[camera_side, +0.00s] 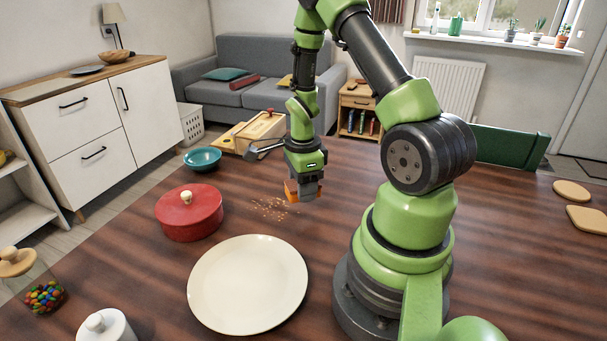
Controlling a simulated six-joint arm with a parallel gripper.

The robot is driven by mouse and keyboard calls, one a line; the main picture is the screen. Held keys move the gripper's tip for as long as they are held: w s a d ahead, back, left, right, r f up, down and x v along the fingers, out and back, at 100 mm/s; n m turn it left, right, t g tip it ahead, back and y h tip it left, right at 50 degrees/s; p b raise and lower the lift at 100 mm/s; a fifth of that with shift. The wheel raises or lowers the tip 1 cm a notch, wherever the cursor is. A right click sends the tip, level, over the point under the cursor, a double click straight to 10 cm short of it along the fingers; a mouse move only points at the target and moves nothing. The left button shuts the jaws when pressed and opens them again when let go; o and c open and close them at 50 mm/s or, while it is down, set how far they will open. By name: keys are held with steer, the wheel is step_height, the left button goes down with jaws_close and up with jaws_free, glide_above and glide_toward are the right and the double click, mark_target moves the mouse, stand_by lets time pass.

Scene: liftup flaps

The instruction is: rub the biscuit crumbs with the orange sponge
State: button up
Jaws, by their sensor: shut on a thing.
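The biscuit crumbs (270,208) lie scattered in a small patch on the dark wooden table. The orange sponge (292,192) is held in my gripper (302,190), just to the right of and behind the crumbs. My gripper points down and is shut on the sponge, whose middle is partly covered by the fingers. I cannot tell whether the sponge touches the table.
A red lidded pot (189,218) stands left of the crumbs, and a cream plate (248,285) lies in front. A teal bowl (202,159) and a wooden box (262,131) are behind. Bare table (345,172) lies to the right.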

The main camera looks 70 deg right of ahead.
mark_target(301, 216)
step_height(301, 216, down, 4)
steer(key=shift+f, duration=0.15)
steer(key=shift+w+f, duration=0.15)
steer(key=shift+w, duration=1.2)
steer(key=shift+w+f, duration=0.1)
steer(key=shift+w, duration=1.2)
steer(key=shift+c, duration=0.2)
steer(key=shift+w, duration=3.35)
steer(key=shift+s, duration=5.95)
steer(key=shift+a, duration=0.25)
steer(key=shift+w+a, duration=0.35)
steer(key=shift+w, duration=5.65)
steer(key=shift+s, duration=6.05)
steer(key=shift+r, duration=4.1)
